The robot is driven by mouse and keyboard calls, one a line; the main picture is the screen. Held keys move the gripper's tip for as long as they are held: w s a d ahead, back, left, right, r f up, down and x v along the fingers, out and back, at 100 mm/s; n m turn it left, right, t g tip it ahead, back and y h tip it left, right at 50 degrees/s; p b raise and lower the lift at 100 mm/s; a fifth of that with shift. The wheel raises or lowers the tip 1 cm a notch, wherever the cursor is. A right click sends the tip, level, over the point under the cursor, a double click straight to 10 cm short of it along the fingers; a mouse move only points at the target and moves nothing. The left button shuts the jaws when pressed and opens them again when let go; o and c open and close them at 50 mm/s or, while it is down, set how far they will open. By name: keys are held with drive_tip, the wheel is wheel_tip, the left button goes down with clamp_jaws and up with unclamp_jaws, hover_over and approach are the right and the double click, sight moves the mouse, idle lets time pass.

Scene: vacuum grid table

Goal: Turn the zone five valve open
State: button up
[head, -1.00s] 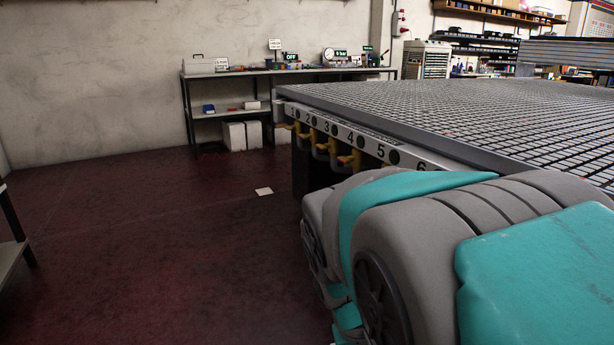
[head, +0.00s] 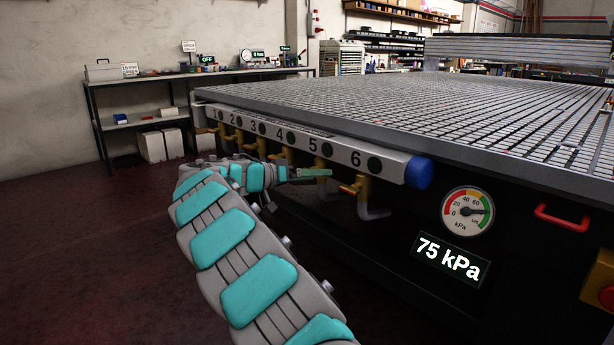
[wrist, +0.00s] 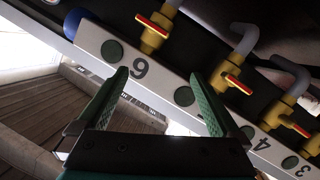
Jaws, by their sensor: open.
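The zone five valve (head: 325,163) is a yellow body below the number 5 on the rail, largely hidden behind my gripper in the head view. In the wrist view the zone five valve (wrist: 226,76) has a red lever (wrist: 238,85) lying across its pipe. My gripper (head: 328,172) is in front of that valve in the head view. In the wrist view my gripper (wrist: 160,73) is open and empty, with the rail and its 6 label behind the gap. The zone five lever is beyond the right finger, outside the gap. Whether a finger touches anything is unclear.
The zone six valve (head: 363,187) is close on the right, with a grey elbow pipe. Other valves (head: 237,138) line the rail to the left. A dial gauge (head: 467,212) and a 75 kPa display (head: 450,258) are on the table front. Floor (head: 60,240) is clear at left.

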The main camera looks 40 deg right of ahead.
drive_tip(key=w+f+m+t+h+b, duration=0.1)
drive_tip(key=w+f+m+t+h, duration=0.3)
drive_tip(key=w, duration=0.9)
drive_tip(key=shift+n+y, duration=0.5)
drive_tip(key=shift+y, duration=0.3)
drive_tip(key=shift+w+d+f+p, duration=0.1)
drive_tip(key=shift+d+f+p, duration=0.1)
drive_tip(key=shift+d, duration=1.15)
drive_tip(key=shift+s+d+f+p, duration=0.15)
drive_tip(key=shift+d+f, duration=0.1)
drive_tip(key=shift+d, duration=1.1)
drive_tip(key=shift+w+d+f+p, duration=0.15)
drive_tip(key=shift+d+f, duration=0.05)
drive_tip(key=shift+d, duration=1.15)
drive_tip(key=shift+g, duration=0.4)
drive_tip(key=shift+c, duration=0.4)
drive_tip(key=c, duration=1.2)
drive_tip(key=shift+o, duration=0.2)
